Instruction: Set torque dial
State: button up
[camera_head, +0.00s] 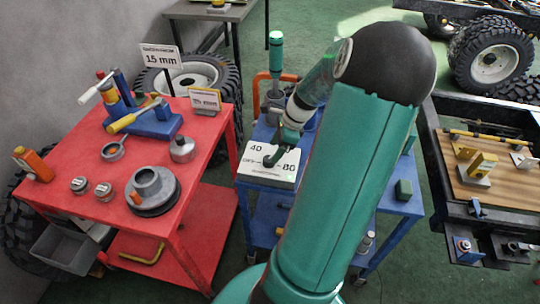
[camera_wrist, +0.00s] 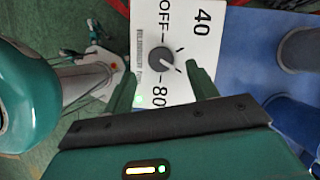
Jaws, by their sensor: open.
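The torque dial (camera_wrist: 161,59) is a dark round knob on a white panel (camera_wrist: 178,92), marked OFF, 40 and 80. The same white panel (camera_head: 262,175) sits on the blue cart in the head view, with 40 and 80 readable. My gripper (camera_wrist: 160,68) is open above the panel, with one green finger on each side of the knob and gaps between. In the head view my gripper (camera_head: 282,146) is just over the panel and partly covers the dial. I cannot tell where the knob's pointer is set.
A red cart (camera_head: 93,207) at left holds a vise, cups and a round metal part. The blue cart (camera_head: 250,200) also carries a green-handled tool (camera_head: 276,50). A workbench (camera_head: 500,190) with a wooden top stands at right. Green floor shows between them.

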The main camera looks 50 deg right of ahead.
aim_at(269, 158)
jog(key=shift+x, duration=2.25)
jog(key=c, duration=1)
